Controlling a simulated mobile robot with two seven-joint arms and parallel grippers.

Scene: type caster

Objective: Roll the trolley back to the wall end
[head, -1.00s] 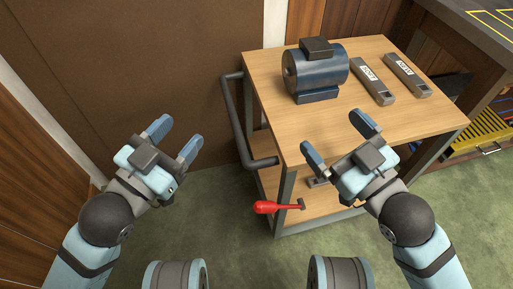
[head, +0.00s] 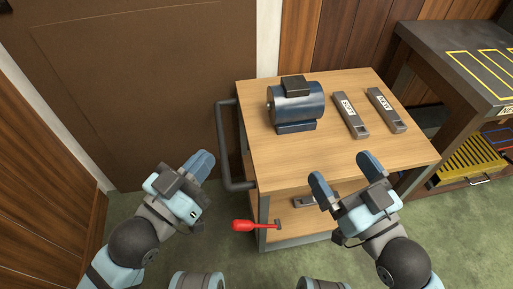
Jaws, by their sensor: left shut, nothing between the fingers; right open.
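The trolley (head: 290,158) has a wooden top and a lower shelf on a grey frame, and stands right of centre. Its dark handle bar (head: 224,150) is on its left side. A blue motor (head: 296,105) and two grey labelled bars (head: 352,117) (head: 386,111) lie on the top. My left gripper (head: 206,161) is shut and empty, left of the handle and apart from it. My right gripper (head: 345,172) is open and empty over the trolley's front edge, and hides part of the lower shelf.
A red-handled tool (head: 250,226) is at the lower shelf's left front. A dark workbench (head: 450,65) with yellow markings stands at the right, with a yellow slotted tray (head: 470,165) below. A brown door (head: 140,90) and wood-panelled wall (head: 350,35) are behind. Green floor shows in front.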

